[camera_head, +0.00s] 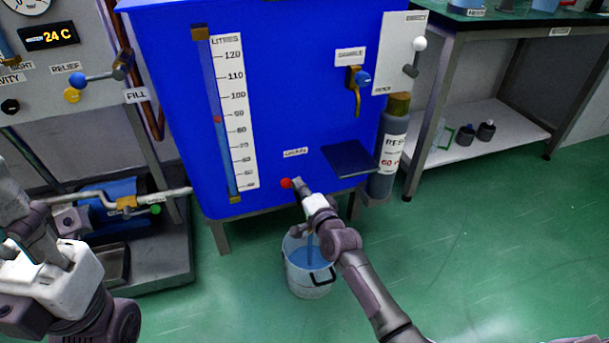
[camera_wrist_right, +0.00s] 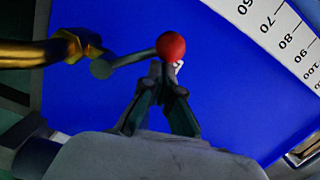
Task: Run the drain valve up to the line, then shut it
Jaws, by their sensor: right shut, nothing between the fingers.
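The drain valve's red ball knob (camera_head: 286,183) is at the bottom of the blue tank (camera_head: 290,80). In the right wrist view the red knob (camera_wrist_right: 171,46) ends a grey lever (camera_wrist_right: 130,60) running left to a brass pipe (camera_wrist_right: 40,54). My right gripper (camera_head: 299,186) is shut and empty, its fingertips at the knob; contact is unclear. A white bucket (camera_head: 300,283) stands below, holding blue liquid, with a narrow blue streak above it. The tank's litre scale (camera_head: 235,110) has a red mark (camera_head: 217,119) near 90. My left gripper's fingers are not clearly visible at the left edge.
A sample tap (camera_head: 357,88) and a dark cylinder (camera_head: 388,150) are right of the drain. A dark blue ledge (camera_head: 350,159) juts from the tank. A pump unit (camera_head: 100,215) stands left. Green floor (camera_head: 480,250) is clear at right.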

